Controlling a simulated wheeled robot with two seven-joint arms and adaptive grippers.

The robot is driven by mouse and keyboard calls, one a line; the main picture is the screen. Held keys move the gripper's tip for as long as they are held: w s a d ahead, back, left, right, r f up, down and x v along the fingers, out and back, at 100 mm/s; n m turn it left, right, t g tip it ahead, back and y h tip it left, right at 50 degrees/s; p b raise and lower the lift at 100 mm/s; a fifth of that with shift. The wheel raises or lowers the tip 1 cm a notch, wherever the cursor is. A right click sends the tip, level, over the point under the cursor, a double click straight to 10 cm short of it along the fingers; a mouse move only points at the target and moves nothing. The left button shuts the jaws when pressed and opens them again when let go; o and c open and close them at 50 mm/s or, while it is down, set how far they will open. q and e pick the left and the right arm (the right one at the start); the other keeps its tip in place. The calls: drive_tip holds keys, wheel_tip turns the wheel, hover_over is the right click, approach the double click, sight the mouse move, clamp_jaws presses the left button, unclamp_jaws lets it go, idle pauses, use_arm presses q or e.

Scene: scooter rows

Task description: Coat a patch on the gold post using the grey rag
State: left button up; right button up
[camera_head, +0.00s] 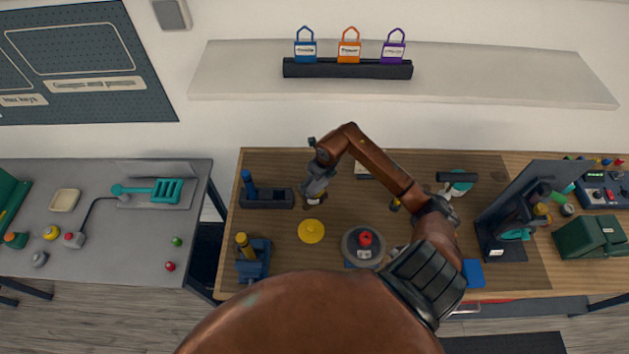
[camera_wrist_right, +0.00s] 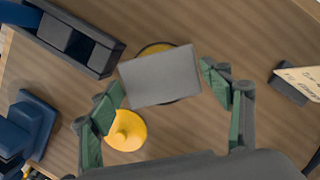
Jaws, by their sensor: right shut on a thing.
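The gold post (camera_head: 244,243) stands upright in a blue vise (camera_head: 253,264) at the left front of the wooden bench. My right gripper (camera_head: 316,192) is shut on the grey rag (camera_wrist_right: 160,77), a flat grey rectangle between its fingers in the wrist view. The rag is over a round thing with a yellow rim (camera_wrist_right: 155,48), which it mostly hides. The gripper is behind and to the right of the post, apart from it. My left gripper is not in view.
A yellow disc with a knob (camera_head: 311,231) lies on the bench (camera_head: 300,262) in front of my right gripper. A dark rack with a blue tool (camera_head: 267,198) is left of the gripper. A round grey stand with a red knob (camera_head: 365,247) is to the right.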

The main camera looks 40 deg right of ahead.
sight(314, 183)
drive_tip(key=shift+f+b, duration=0.4)
drive_tip(key=shift+f, duration=0.1)
idle(1.4)
drive_tip(key=shift+r+p, duration=2)
drive_tip(key=shift+r, duration=1.6)
drive_tip(key=shift+f, duration=0.1)
